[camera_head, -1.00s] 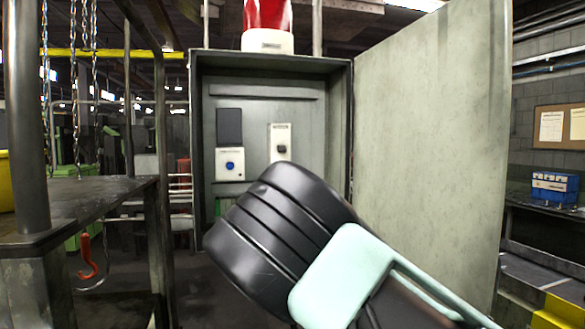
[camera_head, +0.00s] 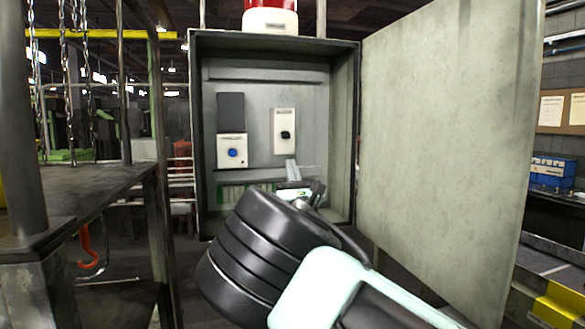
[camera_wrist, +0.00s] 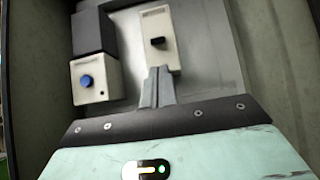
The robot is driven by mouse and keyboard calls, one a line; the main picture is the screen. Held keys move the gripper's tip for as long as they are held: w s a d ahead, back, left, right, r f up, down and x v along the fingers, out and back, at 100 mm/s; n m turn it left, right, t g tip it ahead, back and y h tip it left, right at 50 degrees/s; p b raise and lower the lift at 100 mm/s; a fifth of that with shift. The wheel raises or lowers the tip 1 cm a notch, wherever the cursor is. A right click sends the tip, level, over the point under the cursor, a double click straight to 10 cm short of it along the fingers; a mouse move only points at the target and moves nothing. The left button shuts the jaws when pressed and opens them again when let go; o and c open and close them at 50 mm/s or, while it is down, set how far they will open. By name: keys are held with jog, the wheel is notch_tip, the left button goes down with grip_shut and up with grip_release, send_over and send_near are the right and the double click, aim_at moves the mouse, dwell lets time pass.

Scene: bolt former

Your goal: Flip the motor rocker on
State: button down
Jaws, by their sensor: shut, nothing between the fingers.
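The motor rocker is most likely the black switch (camera_head: 286,134) on the white plate (camera_head: 284,146) at the right of the open cabinet's back panel. The black switch shows larger in the wrist view (camera_wrist: 157,43), sticking out from its plate. My gripper (camera_head: 292,168) is shut and empty, with its fingers pointing up toward that plate. In the wrist view my gripper's fingertips (camera_wrist: 158,72) lie just below the black switch, over the lower part of the plate. I cannot tell whether they touch the plate. The switch's on or off position is not readable.
A white box with a blue button (camera_head: 232,152) sits left of the switch, below a dark grey panel (camera_head: 230,112). The cabinet door (camera_head: 435,140) stands open on the right. A metal table (camera_head: 90,205) and hanging chains are on the left.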

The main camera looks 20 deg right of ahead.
aim_at(288, 149)
jog(key=p+x, duration=0.2)
jog(key=x, duration=0.3)
jog(key=shift+w+r, duration=0.2)
jog(key=shift+r, duration=0.15)
jog(key=shift+w+r+p, duration=0.15)
jog(key=shift+w+p, duration=0.25)
jog(key=shift+s+d+r+g, duration=0.1)
jog(key=shift+s+r+g, duration=0.1)
jog(key=shift+g, duration=0.2)
jog(key=shift+g+p, duration=0.3)
jog(key=shift+p, duration=0.05)
